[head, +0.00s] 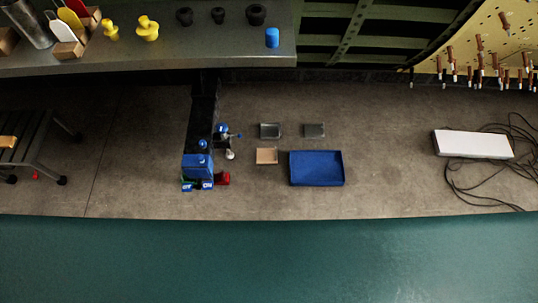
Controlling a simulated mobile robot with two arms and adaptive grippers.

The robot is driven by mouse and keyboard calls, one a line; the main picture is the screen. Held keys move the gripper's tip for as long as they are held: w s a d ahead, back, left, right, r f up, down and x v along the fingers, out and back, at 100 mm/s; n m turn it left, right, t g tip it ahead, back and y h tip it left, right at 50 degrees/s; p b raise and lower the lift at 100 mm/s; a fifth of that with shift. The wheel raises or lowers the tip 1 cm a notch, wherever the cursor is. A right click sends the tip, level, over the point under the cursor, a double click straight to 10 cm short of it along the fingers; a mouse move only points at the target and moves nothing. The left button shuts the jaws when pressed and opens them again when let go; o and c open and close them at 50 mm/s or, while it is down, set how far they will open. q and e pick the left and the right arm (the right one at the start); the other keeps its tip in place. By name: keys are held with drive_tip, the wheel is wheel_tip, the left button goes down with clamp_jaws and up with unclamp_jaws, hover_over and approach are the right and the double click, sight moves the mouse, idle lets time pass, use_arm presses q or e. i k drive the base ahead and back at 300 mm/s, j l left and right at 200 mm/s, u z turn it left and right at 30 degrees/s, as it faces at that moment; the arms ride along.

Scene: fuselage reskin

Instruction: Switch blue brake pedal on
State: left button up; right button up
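A blue machine unit (198,165) stands on the floor, left of the middle, at the foot of a dark column (203,112). At its near edge are small blue pieces, one on the left (187,188) and one on the right (208,185), with a bit of green between them. A red piece (222,179) is beside them on the right. Which small blue piece is the brake pedal, and whether it is on or off, is too small to tell. Neither of my grippers shows in the head view.
A blue tray (317,168) and several small trays lie right of the unit. A white power strip (473,144) with loose black cables (505,180) lies farther right. A grey bench (180,56) spans the back left. A teal surface (270,260) fills the front.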

sight(206, 185)
drive_tip(key=u, duration=1.05)
